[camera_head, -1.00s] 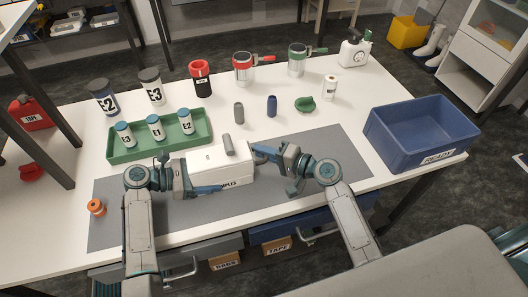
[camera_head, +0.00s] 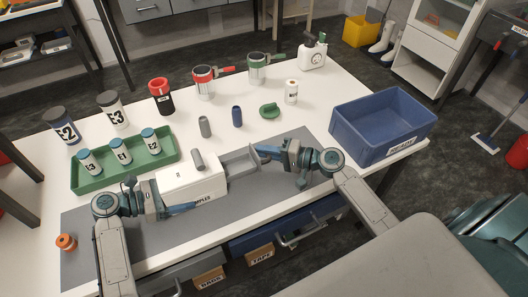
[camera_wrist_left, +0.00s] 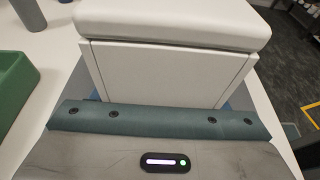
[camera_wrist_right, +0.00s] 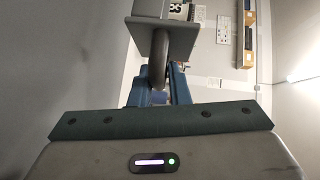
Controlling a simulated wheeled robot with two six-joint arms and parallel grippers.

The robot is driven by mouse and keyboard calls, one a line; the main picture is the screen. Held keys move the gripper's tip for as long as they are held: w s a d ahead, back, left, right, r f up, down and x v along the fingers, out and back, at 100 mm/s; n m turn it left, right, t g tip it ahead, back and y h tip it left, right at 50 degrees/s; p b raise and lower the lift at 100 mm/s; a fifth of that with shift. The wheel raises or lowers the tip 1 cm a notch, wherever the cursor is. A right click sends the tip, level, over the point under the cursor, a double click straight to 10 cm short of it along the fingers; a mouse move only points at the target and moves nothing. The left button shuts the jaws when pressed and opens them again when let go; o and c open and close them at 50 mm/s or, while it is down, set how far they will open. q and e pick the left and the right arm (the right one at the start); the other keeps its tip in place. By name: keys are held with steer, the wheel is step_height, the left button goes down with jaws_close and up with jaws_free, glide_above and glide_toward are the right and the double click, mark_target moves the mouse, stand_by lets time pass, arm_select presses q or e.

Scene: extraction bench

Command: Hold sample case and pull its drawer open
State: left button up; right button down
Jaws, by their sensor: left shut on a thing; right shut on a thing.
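The white sample case (camera_head: 189,179) lies on the grey mat (camera_head: 140,243), and its dark label shows in part on the front. A grey drawer (camera_head: 239,162) stands out from its right end. My left gripper (camera_head: 178,209) is shut on the case at its left end; the case fills the left wrist view (camera_wrist_left: 165,65) behind the gripper. My right gripper (camera_head: 258,152) is shut on the drawer's handle at the drawer's right end. In the right wrist view the dark curved handle (camera_wrist_right: 158,62) sits between the fingers, with the grey drawer front beyond it.
A green tray (camera_head: 83,181) with several small bottles stands behind left. A blue bin (camera_head: 345,128) stands at the right. A grey cylinder (camera_head: 205,127), a blue one (camera_head: 237,117) and a green object (camera_head: 269,110) stand behind the case.

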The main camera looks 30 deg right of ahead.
arm_select(q)
steer(key=shift+a+f, duration=0.1)
arm_select(e)
steer(key=c, duration=1.5)
jaws_free()
steer(key=shift+d+f, duration=0.1)
steer(key=shift+d, duration=0.05)
steer(key=shift+o, duration=0.2)
steer(key=v, duration=1.2)
arm_select(q)
steer(key=o, duration=1)
steer(key=shift+c, duration=0.2)
